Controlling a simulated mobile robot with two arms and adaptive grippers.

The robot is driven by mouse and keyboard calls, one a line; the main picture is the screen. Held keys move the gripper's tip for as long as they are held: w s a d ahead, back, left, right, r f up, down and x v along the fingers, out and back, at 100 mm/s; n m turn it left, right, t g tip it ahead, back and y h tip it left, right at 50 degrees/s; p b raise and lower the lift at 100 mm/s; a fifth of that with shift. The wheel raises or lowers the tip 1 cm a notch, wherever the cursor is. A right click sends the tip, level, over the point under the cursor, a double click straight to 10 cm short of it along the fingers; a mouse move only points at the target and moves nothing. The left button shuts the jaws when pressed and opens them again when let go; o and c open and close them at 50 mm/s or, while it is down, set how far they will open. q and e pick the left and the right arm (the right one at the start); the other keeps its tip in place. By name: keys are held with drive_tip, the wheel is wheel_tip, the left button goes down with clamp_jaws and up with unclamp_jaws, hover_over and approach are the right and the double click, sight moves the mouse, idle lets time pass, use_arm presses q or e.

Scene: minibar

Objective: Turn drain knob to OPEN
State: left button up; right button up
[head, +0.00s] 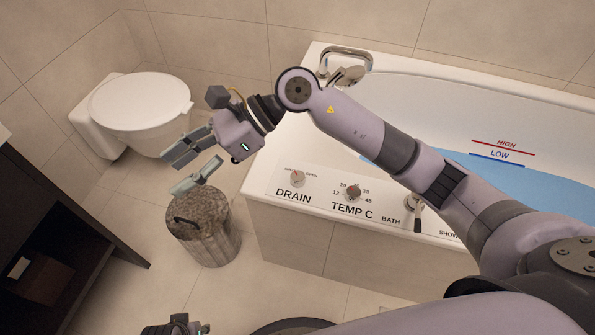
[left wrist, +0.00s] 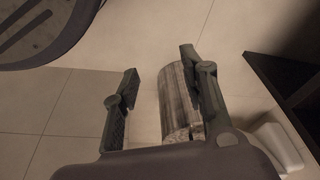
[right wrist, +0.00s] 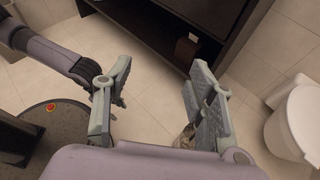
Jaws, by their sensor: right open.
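The drain knob (head: 297,179) is a small pale dial with a red mark, on the white tub ledge above the word DRAIN. Small lettering lies to both sides of it, with OPEN at its right. The red mark appears to point up and left, away from OPEN. My right gripper (head: 178,173) is open and empty, left of the knob and well apart from it, above the floor near the bin. My left gripper (head: 178,327) shows only partly at the bottom edge; the left wrist view shows its fingers (left wrist: 160,66) apart with nothing held.
A temperature knob (head: 353,193) and a bath/shower lever (head: 417,215) sit right of the drain knob. A lidded bin (head: 205,245) stands before the tub (head: 290,235). A toilet (head: 140,105) is behind, and a dark cabinet (head: 75,215) stands at left.

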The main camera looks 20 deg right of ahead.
drive_tip(key=w+d+f+n+t+h, duration=0.1)
drive_tip(key=w+d+f+h, duration=0.15)
drive_tip(key=d, duration=0.25)
drive_tip(key=w+d+f+n+h, duration=0.1)
drive_tip(key=w+d+f+h, duration=0.1)
drive_tip(key=d+f+h, duration=0.15)
drive_tip(key=h, duration=0.7)
approach(298, 175)
drive_tip(key=shift+t, duration=0.4)
drive_tip(key=f, duration=0.2)
drive_tip(key=f+b, duration=0.1)
drive_tip(key=f, duration=0.2)
drive_tip(key=f+b, duration=0.1)
drive_tip(key=f, duration=0.1)
drive_tip(key=shift+s+a+f, duration=0.15)
drive_tip(key=shift+s+f, duration=0.1)
drive_tip(key=shift+s, duration=0.15)
use_arm(q)
drive_tip(key=w+v, duration=0.1)
drive_tip(key=v, duration=0.6)
drive_tip(key=shift+w+r+t, duration=0.3)
drive_tip(key=shift+w+r, duration=0.05)
drive_tip(key=shift+w, duration=0.3)
use_arm(e)
drive_tip(key=shift+f, duration=0.65)
drive_tip(key=shift+c, duration=0.2)
drive_tip(key=c, duration=1.1)
